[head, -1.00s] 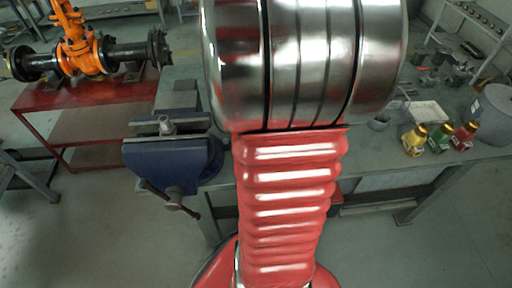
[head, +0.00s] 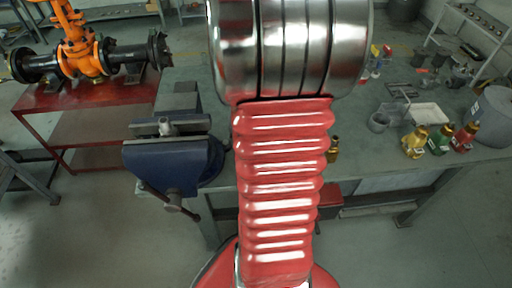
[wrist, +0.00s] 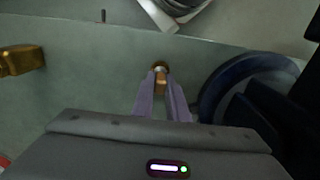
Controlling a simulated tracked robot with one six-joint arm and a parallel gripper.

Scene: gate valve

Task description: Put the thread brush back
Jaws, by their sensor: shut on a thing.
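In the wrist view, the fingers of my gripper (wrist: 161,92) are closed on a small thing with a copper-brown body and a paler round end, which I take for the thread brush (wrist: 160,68). It lies between the fingertips, and the fingers and palm hide much of it. Bench surface shows behind it. In the head view my own arm hides the gripper and the brush.
A blue vise (head: 172,160) stands at the bench's left front. A brass fitting (head: 333,148) stands near the front edge, partly behind my arm. Gold (head: 415,141), green (head: 440,139) and red (head: 465,137) fittings, a small cup (head: 379,122) and a pale tray (head: 428,114) stand right.

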